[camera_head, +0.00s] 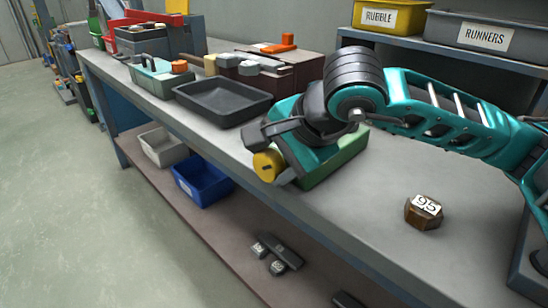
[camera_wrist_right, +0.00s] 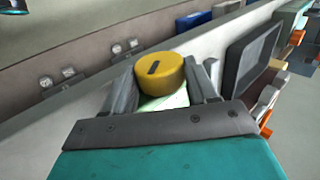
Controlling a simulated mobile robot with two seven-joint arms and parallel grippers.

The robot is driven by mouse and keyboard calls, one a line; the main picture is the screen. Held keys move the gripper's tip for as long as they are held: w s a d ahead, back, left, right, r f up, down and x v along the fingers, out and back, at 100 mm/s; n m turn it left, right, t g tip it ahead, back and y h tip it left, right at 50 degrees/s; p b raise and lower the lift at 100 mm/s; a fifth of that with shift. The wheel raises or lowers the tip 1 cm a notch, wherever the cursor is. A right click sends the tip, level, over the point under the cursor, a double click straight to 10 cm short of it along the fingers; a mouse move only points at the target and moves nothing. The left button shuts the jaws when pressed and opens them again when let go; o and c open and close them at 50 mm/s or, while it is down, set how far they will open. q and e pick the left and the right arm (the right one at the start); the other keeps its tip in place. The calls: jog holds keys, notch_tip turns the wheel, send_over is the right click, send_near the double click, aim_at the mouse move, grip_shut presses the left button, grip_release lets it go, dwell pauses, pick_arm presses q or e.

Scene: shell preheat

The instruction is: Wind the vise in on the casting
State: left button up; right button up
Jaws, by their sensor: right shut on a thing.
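A yellow round knob (camera_head: 266,165) with a dark slot mark on its face sits at the bench's front edge. It shows from close up in the right wrist view (camera_wrist_right: 160,72). My right gripper (camera_head: 271,156) is shut on the yellow knob, with one finger on each side in the wrist view. A green block (camera_head: 335,163), which looks like the vise's body, lies behind and under the gripper. Its jaws and any casting in them are hidden by my right arm. My left gripper is not in view.
A bronze hexagonal block with a number label (camera_head: 423,212) stands on the bench at the right. A black tray (camera_head: 222,103) lies to the left of the gripper. Labelled bins (camera_head: 390,17) stand on the shelf behind. The bench's front right is mostly clear.

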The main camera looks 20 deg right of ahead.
jog(key=o, duration=1.1)
jog(key=shift+c, duration=0.2)
